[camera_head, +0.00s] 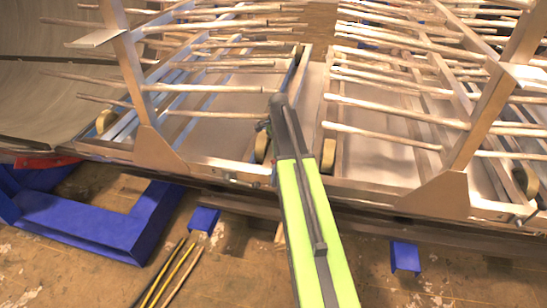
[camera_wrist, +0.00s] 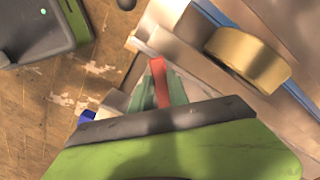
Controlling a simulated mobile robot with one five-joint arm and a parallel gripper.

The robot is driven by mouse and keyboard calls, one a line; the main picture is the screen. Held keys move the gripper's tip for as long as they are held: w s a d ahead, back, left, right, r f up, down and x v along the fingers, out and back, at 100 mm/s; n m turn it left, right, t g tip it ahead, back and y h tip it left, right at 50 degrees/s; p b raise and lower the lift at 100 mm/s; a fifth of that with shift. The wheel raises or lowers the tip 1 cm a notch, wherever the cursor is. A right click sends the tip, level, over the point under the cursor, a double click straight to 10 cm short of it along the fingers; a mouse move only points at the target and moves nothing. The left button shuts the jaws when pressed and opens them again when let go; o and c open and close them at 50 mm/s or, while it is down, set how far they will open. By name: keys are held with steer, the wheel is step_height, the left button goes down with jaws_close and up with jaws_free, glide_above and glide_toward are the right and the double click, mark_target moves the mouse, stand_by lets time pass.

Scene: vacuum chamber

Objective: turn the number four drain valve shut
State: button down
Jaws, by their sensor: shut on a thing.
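A red valve handle (camera_wrist: 157,70) shows upright in the middle of the wrist view. My gripper (camera_wrist: 164,92) has its two green fingers on either side of the handle and is shut on it. The valve body under the handle is mostly hidden by the fingers and the wrist. No number can be read on the valve. In the head view my lime-green arm reaches to the front edge of the chamber rack; it hides the handle and most of the gripper there.
A brass roller (camera_wrist: 248,60) sits close right of the gripper. Rows of long metal rods (camera_head: 390,90) and slanted metal posts (camera_head: 482,115) stand beyond the front rail. A blue frame (camera_head: 100,225) lies on the floor at left. Open worn floor (camera_head: 225,270) lies in front.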

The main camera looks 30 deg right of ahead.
steer(key=shift+a, duration=0.1)
steer(key=c, duration=1.3)
jaws_free()
steer(key=shift+s+d, duration=0.1)
steer(key=shift+d, duration=0.1)
step_height(320, 180, up, 8)
steer(key=p, duration=0.8)
